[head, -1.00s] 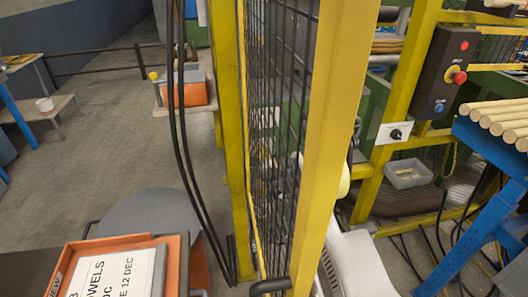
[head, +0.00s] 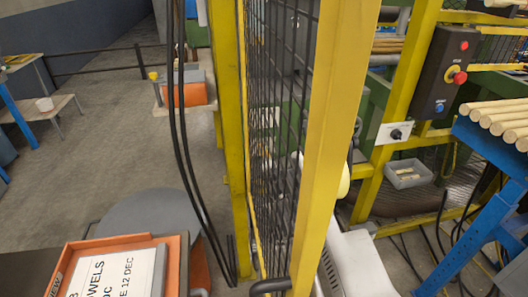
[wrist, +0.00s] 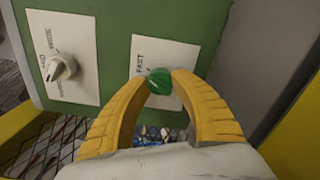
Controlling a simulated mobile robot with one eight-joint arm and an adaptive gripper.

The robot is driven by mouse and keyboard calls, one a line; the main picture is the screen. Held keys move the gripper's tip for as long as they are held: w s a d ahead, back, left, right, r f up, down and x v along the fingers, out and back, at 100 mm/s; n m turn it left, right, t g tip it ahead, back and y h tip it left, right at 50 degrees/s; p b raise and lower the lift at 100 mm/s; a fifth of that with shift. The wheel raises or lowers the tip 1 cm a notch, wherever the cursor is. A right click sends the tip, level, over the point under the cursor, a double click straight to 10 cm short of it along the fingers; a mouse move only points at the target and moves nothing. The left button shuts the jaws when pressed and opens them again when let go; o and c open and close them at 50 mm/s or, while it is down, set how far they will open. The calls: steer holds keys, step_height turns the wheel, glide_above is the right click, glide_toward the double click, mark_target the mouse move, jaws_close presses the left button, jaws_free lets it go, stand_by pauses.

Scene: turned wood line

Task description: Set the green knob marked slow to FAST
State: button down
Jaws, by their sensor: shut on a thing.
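In the wrist view the green knob (wrist: 159,80) sits on a white plate (wrist: 178,54) on a green panel. The word FAST shows on the plate to the left of the knob; the word slow is not in sight. My gripper (wrist: 159,83) has its two yellow fingers closed on the knob from both sides. The fingers and wrist cover the lower part of the plate. The knob's pointer is hard to make out. In the head view the green knob and my fingertips are hidden behind the yellow post.
A second white plate with a grey knob (wrist: 60,68) is left of the green knob. A yellow post (head: 330,130) and mesh guard (head: 280,120) stand close by. A black control box (head: 445,70) with buttons and a log rack (head: 495,150) are at the right.

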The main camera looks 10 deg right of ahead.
steer(key=c, duration=1)
jaws_free()
steer(key=shift+d, duration=0.1)
steer(key=shift+c, duration=0.2)
steer(key=s, duration=0.7)
steer(key=shift+s, duration=0.25)
